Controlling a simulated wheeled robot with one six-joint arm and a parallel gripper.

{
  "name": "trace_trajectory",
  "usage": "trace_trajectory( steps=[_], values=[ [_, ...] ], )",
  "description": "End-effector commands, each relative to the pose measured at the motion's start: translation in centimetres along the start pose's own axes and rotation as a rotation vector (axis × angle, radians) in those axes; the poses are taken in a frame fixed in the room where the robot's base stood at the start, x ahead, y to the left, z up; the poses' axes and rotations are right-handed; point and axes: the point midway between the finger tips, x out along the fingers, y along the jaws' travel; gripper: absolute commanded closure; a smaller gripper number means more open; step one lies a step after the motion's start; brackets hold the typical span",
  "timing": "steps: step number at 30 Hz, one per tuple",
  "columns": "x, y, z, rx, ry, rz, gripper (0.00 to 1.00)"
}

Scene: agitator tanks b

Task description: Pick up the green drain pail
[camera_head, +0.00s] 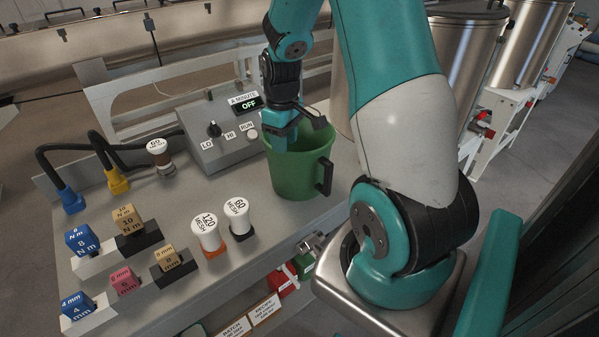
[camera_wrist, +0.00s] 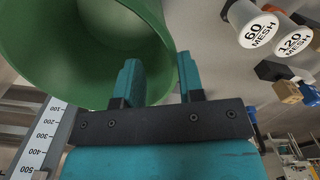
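The green drain pail (camera_head: 296,174) stands upright on the grey bench at its right end, its dark handle (camera_head: 324,176) facing right. In the wrist view the pail (camera_wrist: 60,50) fills the upper left, its open mouth toward the camera. My gripper (camera_wrist: 157,72) is open at the pail's rim. One finger shows against the pail's inside and the other just outside its wall, with a gap between them. In the head view my gripper (camera_head: 291,138) reaches down at the pail's mouth; its fingertips are partly hidden by the rim and wrist camera.
A grey control box (camera_head: 216,132) reading OFF stands left of the pail. The 60 mesh jar (camera_head: 237,214) and 120 mesh jar (camera_head: 207,232) stand front left. Several labelled cubes (camera_head: 127,220) sit further left. A graduated scale (camera_wrist: 43,135) shows at lower left in the wrist view.

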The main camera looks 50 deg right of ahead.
Motion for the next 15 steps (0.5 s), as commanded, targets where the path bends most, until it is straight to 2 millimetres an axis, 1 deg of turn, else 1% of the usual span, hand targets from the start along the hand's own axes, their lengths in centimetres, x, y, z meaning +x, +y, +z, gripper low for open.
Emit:
trace_trajectory(
  steps=[6, 9, 15],
  values=[
    [3.3, -0.4, -0.1, -0.001, -0.005, -0.004, 0.64],
    [4.3, -0.4, -0.1, -0.001, -0.003, -0.003, 0.64],
    [4.8, -0.4, -0.2, 0.0, 0.0, 0.0, 0.64]
  ],
)
